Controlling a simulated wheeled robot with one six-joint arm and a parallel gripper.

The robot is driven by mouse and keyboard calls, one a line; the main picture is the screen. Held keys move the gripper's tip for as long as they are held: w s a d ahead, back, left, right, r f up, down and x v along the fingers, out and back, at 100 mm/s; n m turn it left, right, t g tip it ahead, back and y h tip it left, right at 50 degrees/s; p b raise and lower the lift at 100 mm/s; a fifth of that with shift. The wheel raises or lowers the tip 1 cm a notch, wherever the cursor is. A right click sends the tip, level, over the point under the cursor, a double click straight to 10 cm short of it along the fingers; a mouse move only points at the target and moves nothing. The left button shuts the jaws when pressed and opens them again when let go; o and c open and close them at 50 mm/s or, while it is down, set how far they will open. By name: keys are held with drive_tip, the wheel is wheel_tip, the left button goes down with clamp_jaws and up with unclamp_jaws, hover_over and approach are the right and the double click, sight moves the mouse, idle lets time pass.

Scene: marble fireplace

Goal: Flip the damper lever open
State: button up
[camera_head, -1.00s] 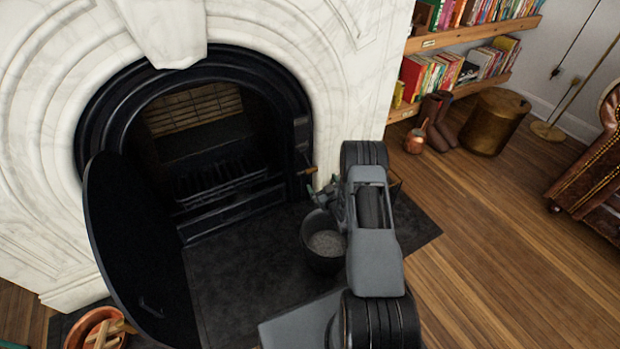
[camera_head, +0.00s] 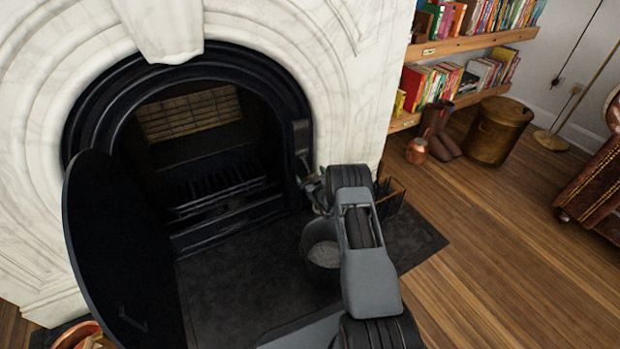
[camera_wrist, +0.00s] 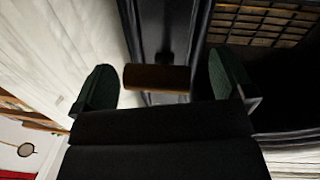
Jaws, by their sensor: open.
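The damper lever's wooden handle (camera_wrist: 157,77) is a short brown bar lying crosswise in the wrist view, in front of the dark metal fireplace frame. My gripper (camera_wrist: 165,78) is open, with one green-padded finger to the left of the handle and one to the right. The handle sits between the fingers, with a visible gap to the right finger and a smaller one to the left. In the head view my gripper (camera_head: 311,187) is at the right side of the black fireplace surround (camera_head: 297,110). There the handle is hidden or too small to make out.
A round black door (camera_head: 110,250) stands open at left. A bucket of grey ash (camera_head: 323,254) stands on the dark hearth (camera_head: 225,285) below my arm. A dark rack (camera_head: 392,197) is right of my wrist.

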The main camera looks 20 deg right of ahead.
drive_tip(key=shift+w, duration=0.45)
drive_tip(key=shift+c, duration=0.4)
